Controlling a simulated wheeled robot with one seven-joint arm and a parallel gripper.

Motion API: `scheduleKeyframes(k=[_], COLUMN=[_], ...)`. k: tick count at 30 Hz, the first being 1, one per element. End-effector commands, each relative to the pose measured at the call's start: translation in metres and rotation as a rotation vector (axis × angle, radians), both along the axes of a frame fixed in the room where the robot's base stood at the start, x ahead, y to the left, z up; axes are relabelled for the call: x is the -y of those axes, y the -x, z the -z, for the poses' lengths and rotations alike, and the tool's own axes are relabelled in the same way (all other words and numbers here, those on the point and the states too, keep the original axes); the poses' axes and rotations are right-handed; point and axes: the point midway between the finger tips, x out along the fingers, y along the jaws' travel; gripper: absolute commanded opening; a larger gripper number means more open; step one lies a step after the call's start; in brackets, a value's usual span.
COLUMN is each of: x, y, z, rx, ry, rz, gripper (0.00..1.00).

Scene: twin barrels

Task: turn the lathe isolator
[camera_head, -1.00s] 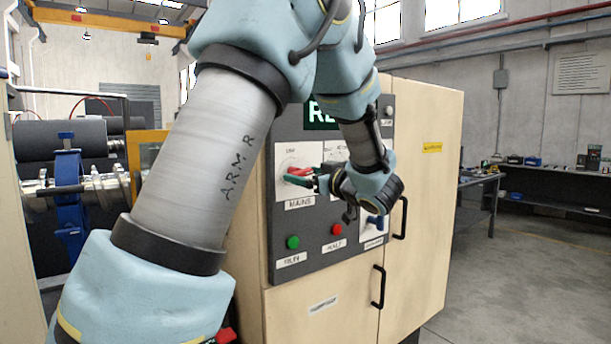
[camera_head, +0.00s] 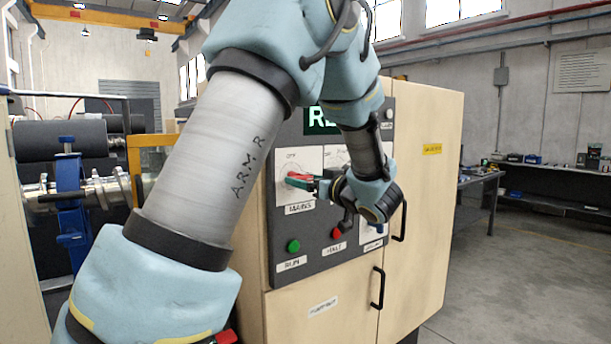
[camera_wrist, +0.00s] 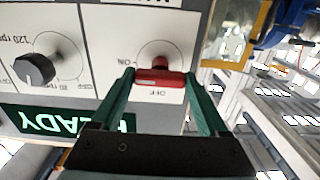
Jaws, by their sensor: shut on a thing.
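The isolator is a red handle (camera_head: 299,178) on a white plate marked MAINS, at the upper left of the grey control panel (camera_head: 318,258). In the wrist view the red handle (camera_wrist: 160,79) lies as a level bar, with OFF printed just below it and ON to its left. My gripper (camera_wrist: 160,82) is shut on this handle, one green finger at each end of the bar. In the head view my gripper (camera_head: 311,182) comes to the handle from the right, and my wrist hides part of the panel.
A grey speed knob (camera_wrist: 34,69) sits beside the isolator. Below are a green RUN button (camera_head: 293,246) and a red HALT button (camera_head: 337,233). A lit READY sign (camera_head: 321,119) is above. Black door handles (camera_head: 379,287) stick out of the cabinet.

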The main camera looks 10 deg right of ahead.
Motion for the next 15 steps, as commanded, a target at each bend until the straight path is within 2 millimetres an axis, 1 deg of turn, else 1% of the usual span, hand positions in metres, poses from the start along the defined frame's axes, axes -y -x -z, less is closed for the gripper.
scheduleKeyframes(k=[6, 7, 12, 13, 15], x=[0.0002, 0.0002, 0.0002, 0.0002, 0.0002], y=[0.0, 0.0, 0.0, 0.0, 0.0], z=[-0.0001, -0.0001, 0.0, 0.0, 0.0], rx=[0.001, 0.001, 0.001, 0.001, 0.001], ry=[-0.004, -0.004, -0.003, -0.003, -0.003], rz=[0.001, 0.001, 0.001, 0.001, 0.001], gripper=[0.22, 0.79, 0.98, 1.0, 1.0])
